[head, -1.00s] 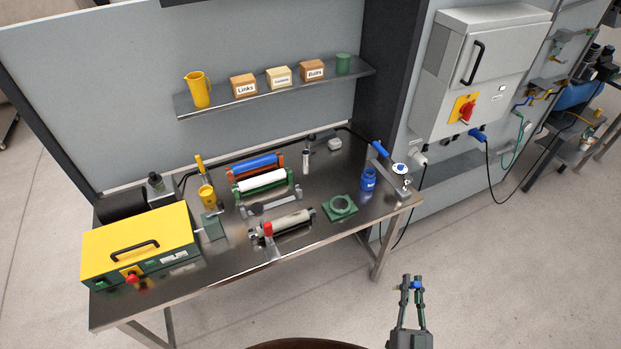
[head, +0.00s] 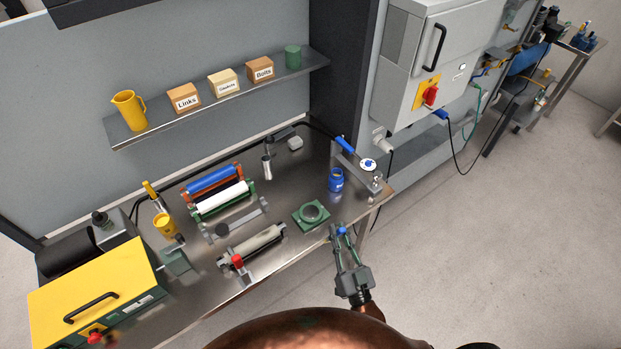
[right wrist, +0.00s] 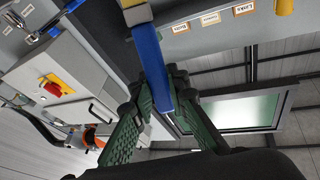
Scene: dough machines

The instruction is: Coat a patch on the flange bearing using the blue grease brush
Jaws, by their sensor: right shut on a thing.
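The green flange bearing (head: 300,222), a square block with a round ring, lies on the bench near its front right edge. My right gripper (head: 341,232) is just right of it in the picture, by the bench's front edge. It is shut on the blue grease brush (head: 342,231); only a small blue part shows there. In the right wrist view the brush's blue handle (right wrist: 151,62) runs between the green fingers, with a tan and metallic end at the top edge. Any contact with the bearing is not visible. My left gripper is out of view.
A blue pot (head: 336,182) stands behind the bearing, near a metal bracket with a blue handle (head: 343,145). Rollers, including a white one (head: 222,201), and a yellow machine (head: 95,290) occupy the bench (head: 205,308) to the left. Open floor lies to the right.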

